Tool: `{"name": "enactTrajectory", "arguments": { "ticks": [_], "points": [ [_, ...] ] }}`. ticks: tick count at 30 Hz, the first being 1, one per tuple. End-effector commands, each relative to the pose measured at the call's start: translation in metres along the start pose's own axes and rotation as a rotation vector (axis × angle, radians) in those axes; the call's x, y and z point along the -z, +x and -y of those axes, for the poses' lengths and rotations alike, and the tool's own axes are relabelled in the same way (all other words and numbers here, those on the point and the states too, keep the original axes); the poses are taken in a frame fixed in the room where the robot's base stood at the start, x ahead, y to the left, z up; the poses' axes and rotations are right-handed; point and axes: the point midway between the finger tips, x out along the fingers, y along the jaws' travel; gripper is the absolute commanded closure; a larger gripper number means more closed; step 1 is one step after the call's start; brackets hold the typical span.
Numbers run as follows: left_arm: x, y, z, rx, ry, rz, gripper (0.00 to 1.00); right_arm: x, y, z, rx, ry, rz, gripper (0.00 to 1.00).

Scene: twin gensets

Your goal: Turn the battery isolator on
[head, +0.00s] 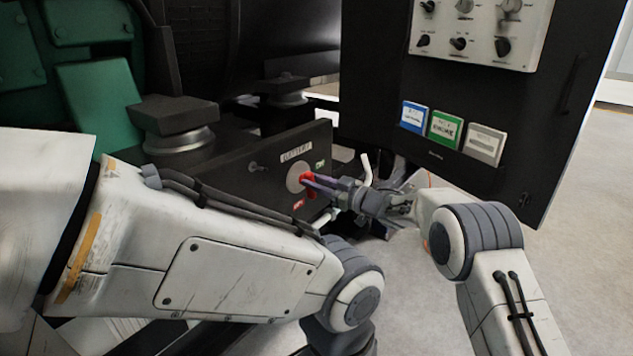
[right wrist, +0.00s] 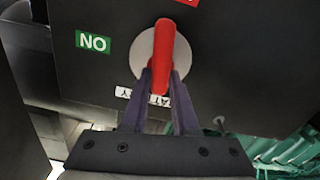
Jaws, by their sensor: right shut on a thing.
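The battery isolator is a red handle (head: 308,179) on a pale round disc (head: 294,178), set in a black box under a battery label (head: 296,152). A green label (head: 320,165) is right of the disc and a red label (head: 298,204) is below it. My right gripper (head: 313,181) is shut on the red handle, which also shows in the right wrist view (right wrist: 165,50) between the fingers (right wrist: 160,80). There the handle lies along the line from the battery label to the red label, with the green ON label (right wrist: 93,43) off to the side. My left gripper is out of view.
A black control cabinet (head: 375,110) with knobs and colored labels stands right of the isolator box. Green machinery (head: 95,105) and a black mount (head: 172,115) are at the left. My left arm crosses the lower left. Bare floor (head: 590,230) is at the right.

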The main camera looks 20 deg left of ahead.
Motion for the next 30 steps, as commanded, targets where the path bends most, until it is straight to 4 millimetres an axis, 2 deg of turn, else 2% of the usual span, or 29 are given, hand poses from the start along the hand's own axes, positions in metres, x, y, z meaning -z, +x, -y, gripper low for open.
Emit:
{"name": "enactTrajectory", "arguments": {
  "ticks": [14,30],
  "points": [
    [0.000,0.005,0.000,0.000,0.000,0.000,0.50,0.000,0.003,0.006,0.002,-0.446,-0.004,1.00],
    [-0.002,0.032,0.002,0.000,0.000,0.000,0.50,-0.004,0.003,0.010,0.002,-0.959,-0.005,1.00]
  ]
}}
